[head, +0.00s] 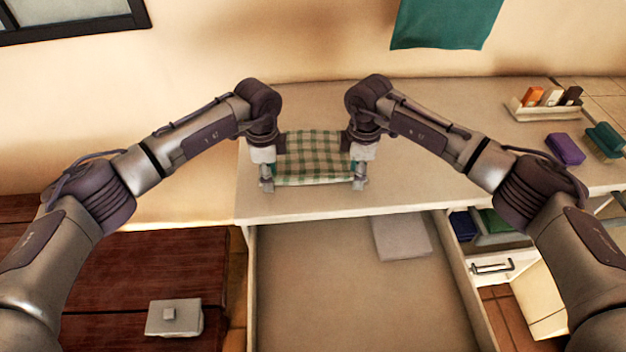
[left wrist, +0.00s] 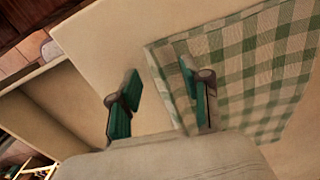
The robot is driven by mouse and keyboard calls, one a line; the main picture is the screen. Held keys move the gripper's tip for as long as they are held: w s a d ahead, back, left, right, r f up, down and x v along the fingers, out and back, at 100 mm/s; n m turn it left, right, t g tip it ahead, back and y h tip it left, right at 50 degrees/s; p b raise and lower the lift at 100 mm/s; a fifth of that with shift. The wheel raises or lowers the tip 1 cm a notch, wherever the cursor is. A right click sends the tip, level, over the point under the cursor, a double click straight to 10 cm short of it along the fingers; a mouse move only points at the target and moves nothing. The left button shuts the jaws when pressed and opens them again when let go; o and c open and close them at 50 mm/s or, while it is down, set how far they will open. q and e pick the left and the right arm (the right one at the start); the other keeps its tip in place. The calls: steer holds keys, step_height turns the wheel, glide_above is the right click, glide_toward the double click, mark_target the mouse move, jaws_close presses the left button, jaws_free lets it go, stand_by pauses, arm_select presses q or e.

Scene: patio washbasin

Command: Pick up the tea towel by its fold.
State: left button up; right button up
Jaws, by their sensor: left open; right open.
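The tea towel (head: 313,154) is a green and cream checked cloth lying flat on the countertop, between my two grippers in the head view. It also shows at the right of the left wrist view (left wrist: 254,68). My left gripper (head: 267,181) is at the towel's left front corner, pointing down. In the left wrist view my left gripper (left wrist: 158,95) is open, with one green-padded finger over the towel's edge and the other over bare counter. My right gripper (head: 360,180) is at the towel's right front corner and is open. I cannot tell whether either touches the cloth.
The countertop (head: 440,180) is clear right of the towel. Below its front edge an open drawer (head: 340,290) holds a folded pale cloth (head: 401,237). A caddy (head: 545,108), a purple block (head: 565,149) and a green brush-like item (head: 604,139) stand at the right.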

arm_select(q)
steer(key=shift+f+b, duration=0.45)
steer(key=shift+f, duration=0.1)
arm_select(e)
steer(key=shift+f, duration=0.55)
arm_select(q)
steer(key=shift+r, duration=0.15)
arm_select(e)
steer(key=shift+r, duration=0.1)
steer(key=shift+f, duration=0.25)
steer(key=shift+f, duration=0.1)
arm_select(q)
jaws_close()
arm_select(e)
steer(key=shift+s+f, duration=0.1)
jaws_close()
arm_select(q)
steer(key=shift+s, duration=0.1)
arm_select(e)
steer(key=shift+d+f, duration=0.1)
steer(key=shift+s, duration=0.1)
